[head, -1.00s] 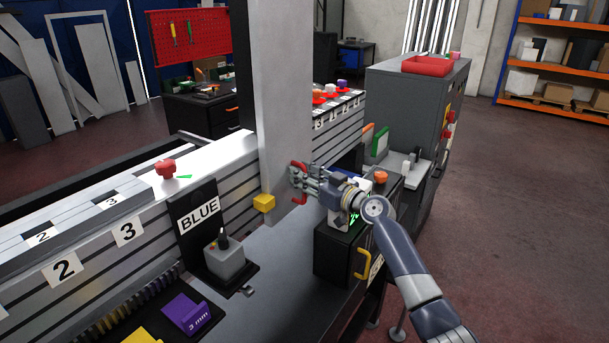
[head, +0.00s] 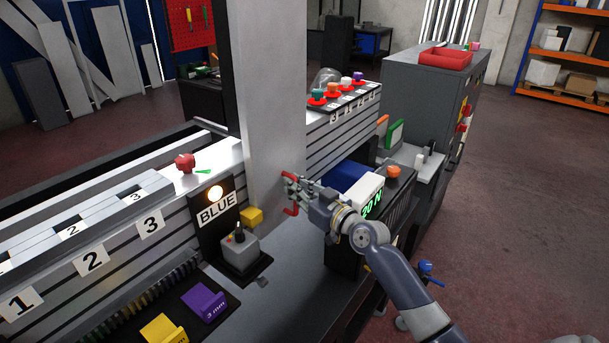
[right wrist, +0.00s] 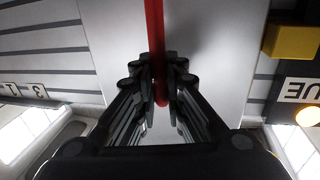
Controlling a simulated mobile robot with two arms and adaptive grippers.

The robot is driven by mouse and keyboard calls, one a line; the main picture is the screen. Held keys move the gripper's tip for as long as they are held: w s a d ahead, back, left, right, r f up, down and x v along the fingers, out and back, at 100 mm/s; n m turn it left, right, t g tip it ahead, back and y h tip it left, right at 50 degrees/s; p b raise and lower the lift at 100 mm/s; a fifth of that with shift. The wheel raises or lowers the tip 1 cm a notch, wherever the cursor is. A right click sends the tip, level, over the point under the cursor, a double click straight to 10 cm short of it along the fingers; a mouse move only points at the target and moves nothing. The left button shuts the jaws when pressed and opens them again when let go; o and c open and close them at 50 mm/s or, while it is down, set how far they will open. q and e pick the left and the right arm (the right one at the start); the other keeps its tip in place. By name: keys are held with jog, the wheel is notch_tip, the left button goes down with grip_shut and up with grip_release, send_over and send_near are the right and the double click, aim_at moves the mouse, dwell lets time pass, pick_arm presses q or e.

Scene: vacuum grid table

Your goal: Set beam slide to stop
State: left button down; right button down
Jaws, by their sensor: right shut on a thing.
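The beam slide (head: 276,90) is a tall, pale grey upright panel in front of the striped table side. A red handle (head: 291,210) is on its face; it also shows as a red bar in the right wrist view (right wrist: 154,30). My right gripper (head: 290,188) is shut on this handle, with fingers on both sides of the bar (right wrist: 160,80). A yellow block (head: 252,216) at the beam's lower left edge appears to meet the black BLUE plate (head: 226,232); contact is unclear. A lamp (head: 215,193) on the plate glows orange. My left gripper is out of view.
A grey switch box (head: 238,250) sits below the BLUE sign. Purple (head: 205,302) and yellow (head: 163,330) blocks lie at the front. A red knob (head: 185,163) is on the table top.

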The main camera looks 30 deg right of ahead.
jog(key=shift+a+f, duration=0.1)
jog(key=shift+f, duration=0.15)
jog(key=c, duration=1.7)
grip_release()
jog(key=shift+a, duration=0.1)
jog(key=shift+o, duration=0.2)
jog(key=shift+r, duration=0.15)
jog(key=s+d, duration=0.2)
jog(key=s, duration=1)
jog(key=shift+d, duration=0.2)
jog(key=shift+w, duration=0.1)
